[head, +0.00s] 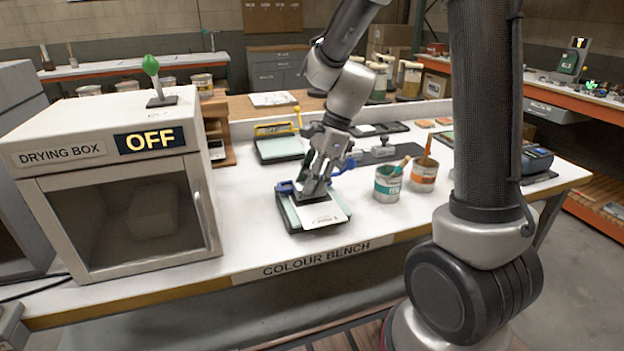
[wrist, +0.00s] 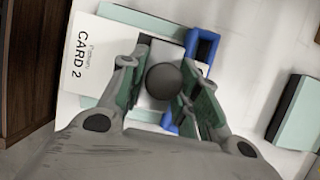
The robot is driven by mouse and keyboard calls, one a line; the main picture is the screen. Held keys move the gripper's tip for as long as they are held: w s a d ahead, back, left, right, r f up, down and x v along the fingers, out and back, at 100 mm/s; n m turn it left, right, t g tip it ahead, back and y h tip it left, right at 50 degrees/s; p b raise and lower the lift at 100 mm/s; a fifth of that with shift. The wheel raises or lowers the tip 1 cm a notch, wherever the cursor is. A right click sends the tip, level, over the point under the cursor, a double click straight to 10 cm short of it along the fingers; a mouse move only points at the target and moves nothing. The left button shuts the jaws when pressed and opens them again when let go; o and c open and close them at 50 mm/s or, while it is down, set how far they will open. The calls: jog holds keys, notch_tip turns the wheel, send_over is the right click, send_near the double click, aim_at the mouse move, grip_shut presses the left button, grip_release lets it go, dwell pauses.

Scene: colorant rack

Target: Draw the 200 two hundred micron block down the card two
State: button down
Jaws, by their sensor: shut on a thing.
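Card two (wrist: 85,58), white and printed "CARD 2", lies on a pale green board (head: 292,216) at the front of the bench; it also shows in the head view (head: 322,214). A blue clamp (wrist: 205,45) lies across the card's far end. My gripper (wrist: 165,85) points down over that end, near the clamp. Its fingers are shut on a dark round knob (wrist: 163,80), seemingly the top of the drawdown block. The block's lower part is mostly hidden by the fingers, and I cannot read a 200 marking. My gripper also shows in the head view (head: 314,186).
A teal-labelled can (head: 388,184) and an orange-labelled can (head: 424,174) stand to the right. A second board with a yellow clamp (head: 275,128) lies behind. The drying box (head: 120,190), marked OFF, stands left. Bare bench shows around the front board.

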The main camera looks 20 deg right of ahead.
jog(key=shift+s+f, duration=0.25)
jog(key=shift+s, duration=0.2)
jog(key=shift+s+r, duration=0.1)
jog(key=shift+s, duration=0.7)
jog(key=shift+s, duration=0.15)
